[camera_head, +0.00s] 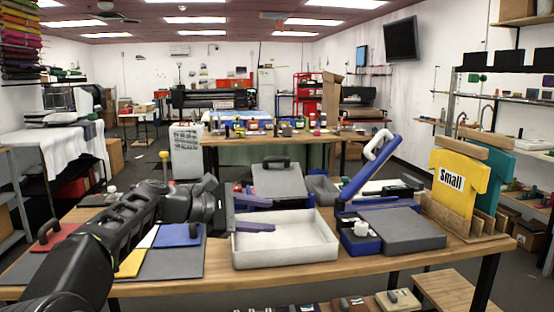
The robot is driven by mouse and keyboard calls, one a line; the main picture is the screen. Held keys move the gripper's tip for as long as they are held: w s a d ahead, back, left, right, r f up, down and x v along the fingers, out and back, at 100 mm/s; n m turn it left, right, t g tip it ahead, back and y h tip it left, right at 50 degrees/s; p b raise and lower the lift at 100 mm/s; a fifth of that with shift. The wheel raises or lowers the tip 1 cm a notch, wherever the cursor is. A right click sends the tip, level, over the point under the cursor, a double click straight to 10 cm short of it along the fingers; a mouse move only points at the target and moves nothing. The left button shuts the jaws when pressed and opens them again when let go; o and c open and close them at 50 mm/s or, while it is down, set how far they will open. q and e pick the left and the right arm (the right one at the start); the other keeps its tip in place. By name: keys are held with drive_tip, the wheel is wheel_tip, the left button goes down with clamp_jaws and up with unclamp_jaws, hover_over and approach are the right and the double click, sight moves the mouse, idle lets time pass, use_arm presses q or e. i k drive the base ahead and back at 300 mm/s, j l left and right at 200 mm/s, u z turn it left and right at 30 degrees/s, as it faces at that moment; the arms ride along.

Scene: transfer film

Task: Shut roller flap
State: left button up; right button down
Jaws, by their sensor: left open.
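The blue roller flap (367,168) stands raised and tilted up to the right, with a white handle (379,144) at its upper end. It rises from the back of a blue base (358,243) that has a white round knob (361,228) at its front. A thick dark grey slab (401,231) lies to the right of the base. My left gripper (271,215), with purple fingers, is open and empty. It reaches in from the left over a shallow light box, left of the flap and apart from it. My right gripper is out of view.
The shallow light box (286,255) sits at the table's front middle. A grey press with a black handle (279,179) stands behind it. Yellow and teal shirt boards (458,187) stand at the right. Coloured sheets (178,236) lie at left under my arm.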

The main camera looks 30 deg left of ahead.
sight(285, 179)
drive_tip(key=i+j, duration=1.4)
drive_tip(key=i, duration=0.1)
